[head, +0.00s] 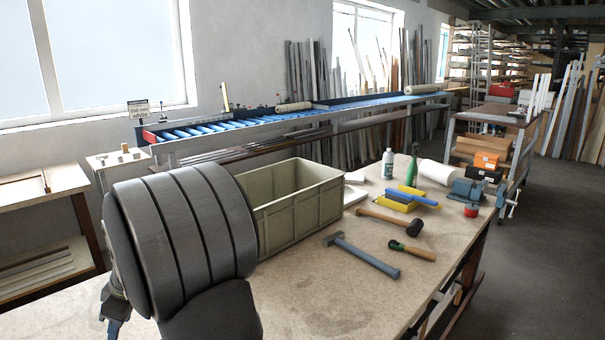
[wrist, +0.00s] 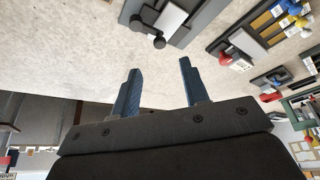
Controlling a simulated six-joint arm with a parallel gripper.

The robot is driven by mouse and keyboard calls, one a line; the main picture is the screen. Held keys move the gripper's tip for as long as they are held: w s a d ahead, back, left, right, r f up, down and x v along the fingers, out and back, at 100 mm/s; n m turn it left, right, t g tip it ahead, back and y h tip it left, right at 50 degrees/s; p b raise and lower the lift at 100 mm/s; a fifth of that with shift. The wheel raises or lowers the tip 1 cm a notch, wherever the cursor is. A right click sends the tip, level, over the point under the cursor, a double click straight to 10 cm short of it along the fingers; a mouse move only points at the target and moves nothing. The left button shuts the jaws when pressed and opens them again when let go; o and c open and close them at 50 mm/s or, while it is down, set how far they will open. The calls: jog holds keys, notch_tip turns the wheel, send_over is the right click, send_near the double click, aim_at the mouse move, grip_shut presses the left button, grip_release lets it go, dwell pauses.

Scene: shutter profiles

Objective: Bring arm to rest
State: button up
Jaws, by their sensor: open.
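My arm stands large at the left of the head view, in front of the workbench (head: 330,310). My gripper (wrist: 158,80) shows in the wrist view with its two blue fingers apart and nothing between them. The fingers point toward a pale speckled surface.
A green-grey crate (head: 300,212) stands on the bench just behind my arm. The front of the bench is clear. A roller conveyor (head: 240,127) runs behind.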

jog(key=x, duration=0.8)
